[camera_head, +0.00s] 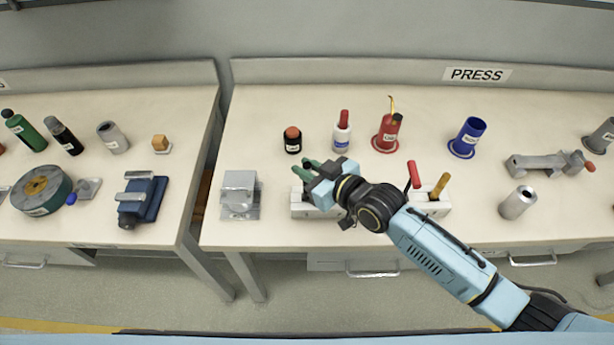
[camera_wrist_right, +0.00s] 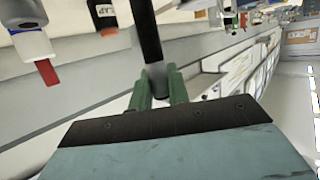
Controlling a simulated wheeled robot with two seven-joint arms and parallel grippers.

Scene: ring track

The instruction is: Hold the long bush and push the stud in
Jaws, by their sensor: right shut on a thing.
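My right gripper (camera_head: 312,171) is over the left part of a pale tool rack (camera_head: 312,209). Its green fingers (camera_wrist_right: 163,92) are shut on a black-handled tool (camera_wrist_right: 149,35), whose grey lower part sits between them. The tool's lower end is hidden. A short silver hollow cylinder (camera_head: 517,203) stands on the right of the PRESS bench; it may be the long bush, but I cannot tell. A grey clamp-like fixture (camera_head: 545,164) lies behind it. I cannot make out the stud. My left gripper is not in view.
A red-handled tool (camera_head: 413,175) and a yellow-handled tool (camera_head: 438,186) stand in the rack near my arm. Behind are a black jar (camera_head: 292,140), white bottle (camera_head: 341,132), red can (camera_head: 387,132) and blue cup (camera_head: 468,136). A metal block (camera_head: 240,195) stands left. A gap separates the benches.

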